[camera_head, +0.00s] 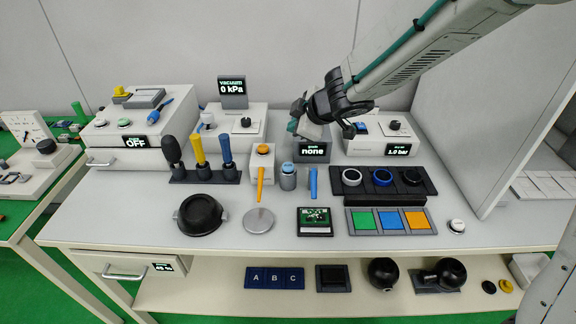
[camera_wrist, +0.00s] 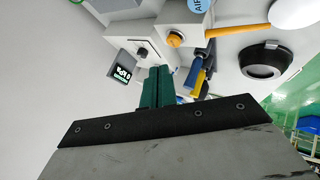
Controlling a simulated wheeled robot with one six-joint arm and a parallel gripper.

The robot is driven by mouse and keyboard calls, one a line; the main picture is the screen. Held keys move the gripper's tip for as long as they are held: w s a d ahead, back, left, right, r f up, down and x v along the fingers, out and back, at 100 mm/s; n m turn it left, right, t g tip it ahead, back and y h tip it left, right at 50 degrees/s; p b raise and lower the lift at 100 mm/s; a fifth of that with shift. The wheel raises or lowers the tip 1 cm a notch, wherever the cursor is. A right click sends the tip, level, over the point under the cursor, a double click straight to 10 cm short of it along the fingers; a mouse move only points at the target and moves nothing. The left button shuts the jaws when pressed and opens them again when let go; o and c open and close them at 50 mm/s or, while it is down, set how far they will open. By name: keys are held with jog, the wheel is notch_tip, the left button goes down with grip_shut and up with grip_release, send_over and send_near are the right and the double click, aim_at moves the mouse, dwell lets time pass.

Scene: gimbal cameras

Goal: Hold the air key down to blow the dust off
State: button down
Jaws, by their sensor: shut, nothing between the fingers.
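A blue disc marked "AIR" (camera_wrist: 200,8) is partly cut off at the top edge in the wrist view. It looks like the blue cap of the small grey cylinder (camera_head: 288,177) in the head view, right of the box with an orange button (camera_head: 263,151). My gripper (camera_head: 297,122) is shut and empty, raised above the back of the bench, behind and above that cylinder. Its green fingers (camera_wrist: 157,88) are together in the wrist view and touch nothing I can see. A green circuit board in a dark frame (camera_head: 314,219) lies in front of the cylinder; dust cannot be made out.
A display reading "none" (camera_head: 314,151) stands just below my gripper. A blue stick (camera_head: 313,184) is right of the cylinder. Colored pads (camera_head: 391,222) lie at front right.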

aim_at(291, 167)
jog(key=shift+s+a+f, duration=0.15)
jog(key=shift+a+f, duration=0.15)
jog(key=shift+a, duration=0.15)
jog(key=shift+f, duration=0.1)
jog(key=shift+f, duration=4.3)
jog(key=shift+f, duration=0.4)
jog(key=shift+f, duration=0.5)
jog(key=shift+r, duration=0.9)
